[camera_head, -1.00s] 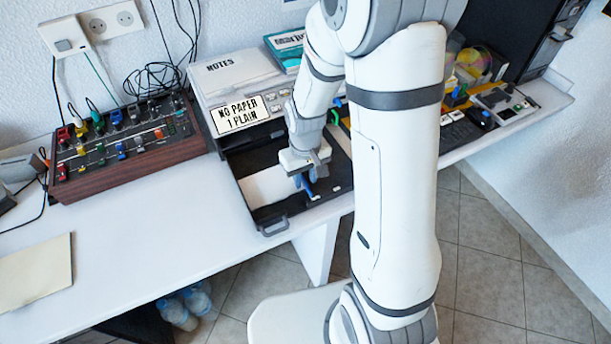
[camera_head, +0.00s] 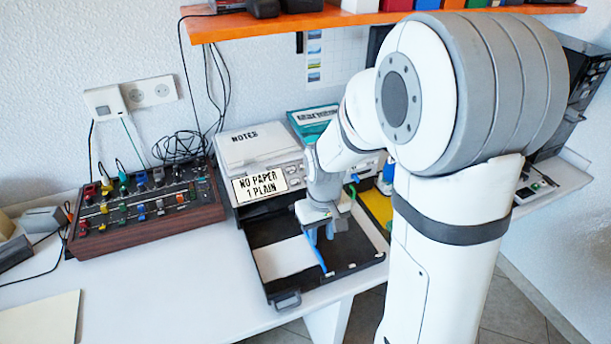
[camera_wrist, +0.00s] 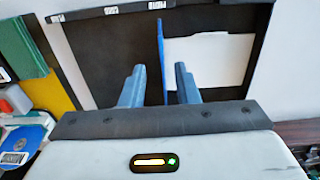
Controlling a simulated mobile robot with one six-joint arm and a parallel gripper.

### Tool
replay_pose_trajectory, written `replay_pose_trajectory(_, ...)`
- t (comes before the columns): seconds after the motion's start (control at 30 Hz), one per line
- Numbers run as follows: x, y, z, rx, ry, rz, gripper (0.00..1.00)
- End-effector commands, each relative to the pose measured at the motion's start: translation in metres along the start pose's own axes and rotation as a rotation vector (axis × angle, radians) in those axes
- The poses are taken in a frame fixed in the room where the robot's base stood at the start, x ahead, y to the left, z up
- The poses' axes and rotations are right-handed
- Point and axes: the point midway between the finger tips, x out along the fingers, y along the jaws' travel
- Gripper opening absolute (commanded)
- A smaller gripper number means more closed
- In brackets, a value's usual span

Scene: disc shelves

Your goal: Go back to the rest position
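My gripper (camera_head: 326,233) is over the open black paper tray (camera_head: 289,299) of the printer, pointing down. In the wrist view its two blue-grey fingers (camera_wrist: 158,90) are apart with a clear gap, and nothing is held between them. A blue divider (camera_wrist: 161,50) stands in the tray just beyond the fingers; in the head view it shows below the gripper (camera_head: 318,254). White paper (camera_wrist: 210,62) lies in the tray on one side of the divider. The other side shows bare black tray floor.
The printer carries a "NO PAPER 1 PLAIN" sign (camera_head: 260,186). A wood-sided control panel (camera_head: 146,212) stands to the left. An orange shelf (camera_head: 390,16) hangs above. A yellow pad (camera_head: 376,208) lies right of the tray. The desk (camera_head: 170,290) in front is mostly clear.

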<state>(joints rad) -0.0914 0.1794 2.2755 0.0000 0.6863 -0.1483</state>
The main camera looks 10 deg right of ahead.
Motion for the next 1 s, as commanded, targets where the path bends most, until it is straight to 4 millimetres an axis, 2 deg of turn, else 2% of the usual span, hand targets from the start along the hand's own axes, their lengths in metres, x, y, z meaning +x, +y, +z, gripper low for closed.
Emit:
replay_pose_trajectory(0.13,-0.003,0.0,0.001,0.002,0.003,0.0,0.28)
replay_pose_trajectory(0.23,-0.019,0.002,0.007,0.016,0.018,0.003,0.28)
replay_pose_trajectory(0.37,-0.058,0.004,0.027,0.057,0.061,0.009,0.28)
replay_pose_trajectory(0.5,-0.103,0.006,0.059,0.116,0.116,0.017,0.28)
replay_pose_trajectory(0.7,-0.147,0.006,0.103,0.189,0.183,0.025,0.28)
replay_pose_trajectory(0.83,-0.161,0.005,0.122,0.22,0.209,0.028,0.28)
replay_pose_trajectory(1.0,-0.166,0.004,0.132,0.236,0.22,0.029,0.28)
